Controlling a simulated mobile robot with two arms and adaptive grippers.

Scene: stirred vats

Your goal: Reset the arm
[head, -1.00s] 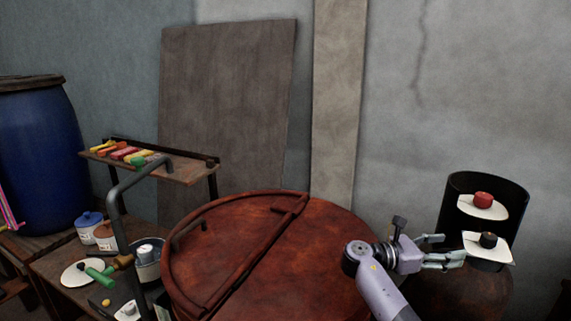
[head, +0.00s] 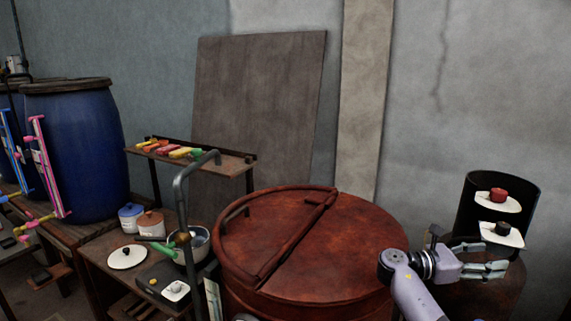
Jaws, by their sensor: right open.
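My right arm comes in from the bottom right. Its gripper (head: 484,270) is open, its fingers pointing right, beside the black cylindrical holder (head: 524,217). I see nothing between the fingers. The holder carries a white plate with a red knob (head: 498,196) and, below it, a white plate with a black knob (head: 502,232). The fingers sit just below and left of the lower plate; whether they touch the holder I cannot tell. My left gripper is not in view.
A large rust-red vat (head: 310,250) with a split lid stands in the middle, left of my right arm. A grey bent pipe (head: 182,205) rises before a small shelf (head: 220,163). Pots and a pan (head: 194,245) crowd the left table. A blue barrel (head: 75,150) stands further left.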

